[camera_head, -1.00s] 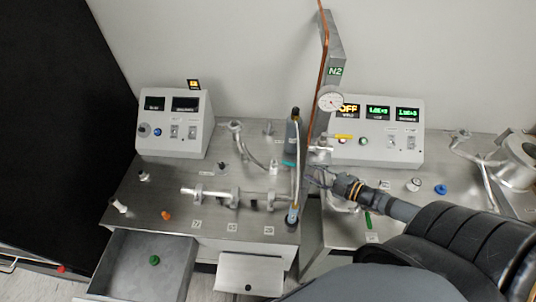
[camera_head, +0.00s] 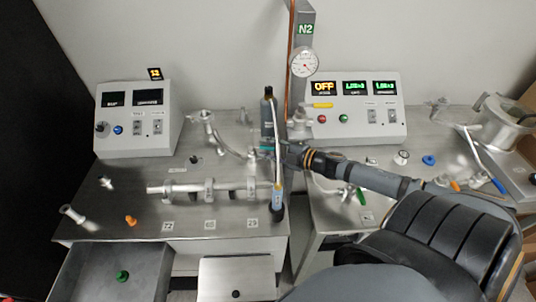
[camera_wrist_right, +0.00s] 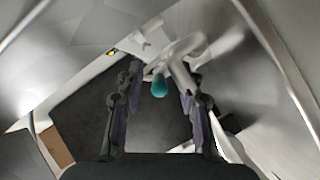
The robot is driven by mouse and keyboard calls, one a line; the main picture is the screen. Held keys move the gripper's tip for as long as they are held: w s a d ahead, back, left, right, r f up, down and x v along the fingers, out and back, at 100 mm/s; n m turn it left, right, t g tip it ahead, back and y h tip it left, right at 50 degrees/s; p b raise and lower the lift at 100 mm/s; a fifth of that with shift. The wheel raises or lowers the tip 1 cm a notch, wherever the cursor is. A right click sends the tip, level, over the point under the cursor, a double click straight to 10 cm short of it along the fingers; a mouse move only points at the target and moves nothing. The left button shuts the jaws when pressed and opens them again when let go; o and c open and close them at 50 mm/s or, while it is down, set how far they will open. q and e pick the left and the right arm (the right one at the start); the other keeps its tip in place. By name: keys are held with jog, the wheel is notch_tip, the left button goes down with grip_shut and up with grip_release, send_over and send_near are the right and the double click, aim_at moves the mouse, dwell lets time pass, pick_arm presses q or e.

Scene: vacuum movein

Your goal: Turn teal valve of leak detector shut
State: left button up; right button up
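The teal valve handle (camera_head: 267,147) is a small strip of colour beside the upright pipework between the two benches in the head view. In the right wrist view it is a rounded teal knob (camera_wrist_right: 159,87) on a pale metal fitting (camera_wrist_right: 183,62). My right gripper (camera_head: 291,155) reaches in from the right, just right of the handle. In the wrist view its two fingers (camera_wrist_right: 161,84) are apart, with the knob between their tips. I cannot tell whether either finger touches it. The leak detector console (camera_head: 346,112) stands behind on the right bench. My left gripper is not in view.
A dark bottle-like part (camera_head: 268,118) and a hose stand close to my right gripper. A round gauge (camera_head: 305,64) is above. A metal manifold (camera_head: 205,187) lies on the left bench; an open drawer (camera_head: 110,262) holds a green cap. A second console (camera_head: 138,118) stands at left.

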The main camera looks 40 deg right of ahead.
grip_shut()
dwell(0.4)
jog(key=m+h+p, duration=0.1)
jog(key=h+p, duration=0.1)
jog(key=a+m+t+h+p, duration=0.1)
jog(key=p, duration=0.1)
jog(key=shift+s+r+m, duration=0.3)
jog(key=shift+s, duration=0.05)
jog(key=shift+s+a+f+m+h+p, duration=0.1)
jog(key=shift+a+m+h+p, duration=0.15)
jog(key=shift+h+p, duration=0.25)
jog(key=shift+s+a+f+m+h, duration=0.15)
jog(key=shift+f+m+h, duration=0.15)
jog(key=shift+m+h, duration=0.35)
jog(key=shift+a+h, duration=0.1)
jog(key=shift+h, duration=0.35)
